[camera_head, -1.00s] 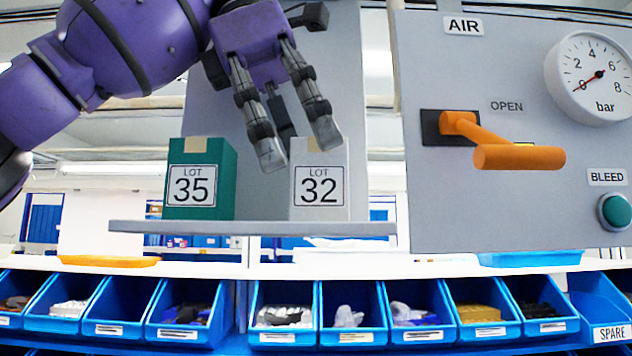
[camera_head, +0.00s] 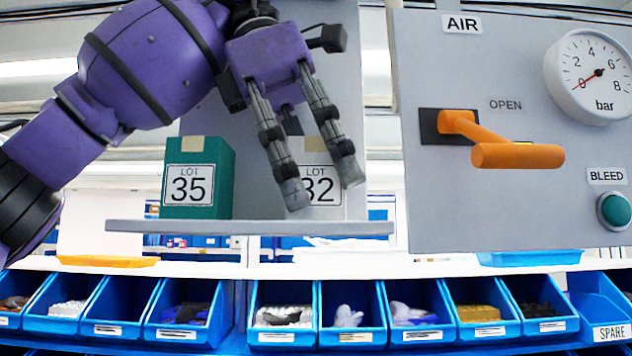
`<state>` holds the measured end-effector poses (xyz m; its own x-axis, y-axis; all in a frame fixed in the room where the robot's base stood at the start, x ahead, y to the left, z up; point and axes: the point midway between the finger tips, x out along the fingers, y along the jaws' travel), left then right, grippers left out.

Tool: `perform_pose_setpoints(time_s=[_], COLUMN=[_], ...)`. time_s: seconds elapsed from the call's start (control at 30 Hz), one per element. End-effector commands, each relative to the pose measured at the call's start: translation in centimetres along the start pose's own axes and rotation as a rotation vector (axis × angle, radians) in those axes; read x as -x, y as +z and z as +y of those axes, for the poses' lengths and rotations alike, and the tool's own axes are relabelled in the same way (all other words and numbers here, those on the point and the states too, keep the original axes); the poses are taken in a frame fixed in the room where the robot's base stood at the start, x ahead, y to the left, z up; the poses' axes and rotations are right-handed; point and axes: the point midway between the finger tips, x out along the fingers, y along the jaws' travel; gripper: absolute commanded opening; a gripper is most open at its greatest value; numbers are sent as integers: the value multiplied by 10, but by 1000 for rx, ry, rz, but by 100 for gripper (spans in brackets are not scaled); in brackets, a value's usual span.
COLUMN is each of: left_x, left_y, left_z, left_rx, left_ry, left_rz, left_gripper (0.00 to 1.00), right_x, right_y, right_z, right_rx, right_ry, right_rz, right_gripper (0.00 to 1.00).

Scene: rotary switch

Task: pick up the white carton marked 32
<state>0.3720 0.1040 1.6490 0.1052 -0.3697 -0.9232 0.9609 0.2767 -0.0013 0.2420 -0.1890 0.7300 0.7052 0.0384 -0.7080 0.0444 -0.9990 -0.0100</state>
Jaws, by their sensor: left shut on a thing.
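The white carton marked 32 (camera_head: 322,192) stands upright on the right half of a grey shelf (camera_head: 250,228). My left gripper (camera_head: 320,188) reaches down over it from above, with its fingers across the carton's front and sides and partly covering the label. It is shut on the carton, which still appears to stand on the shelf. The fingers hide the carton's upper left part. A green carton marked 35 (camera_head: 190,185) stands to the left on the same shelf, apart from the gripper. My right gripper is not in view.
A grey panel on the right carries an orange lever (camera_head: 515,155), a pressure gauge (camera_head: 597,75) and a green button (camera_head: 614,210). A grey backboard rises behind the cartons. Blue bins (camera_head: 285,335) line the bottom. The shelf between the cartons is clear.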

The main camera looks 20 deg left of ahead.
Motion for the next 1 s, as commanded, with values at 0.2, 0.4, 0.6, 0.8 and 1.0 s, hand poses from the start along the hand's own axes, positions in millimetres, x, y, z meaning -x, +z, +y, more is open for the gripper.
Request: perform_pose_setpoints(time_s=[0.2, 0.4, 0.6, 0.8, 1.0], left_x=[0, 2, 11, 26, 32], left_y=[0, 1, 5, 12, 14], left_z=[0, 0, -1, -1, -13], left_rx=[0, 0, 0, 0, -5], left_ry=[0, 1, 1, 3, 1], left_rz=[-1, -1, 0, 1, 1], left_gripper=[14, 14, 14, 14, 14], right_x=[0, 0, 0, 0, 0], right_y=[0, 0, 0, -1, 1], right_z=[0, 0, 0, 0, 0], right_rx=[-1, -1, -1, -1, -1], right_ry=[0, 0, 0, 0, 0], right_rz=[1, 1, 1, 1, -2], right_gripper=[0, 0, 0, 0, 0])
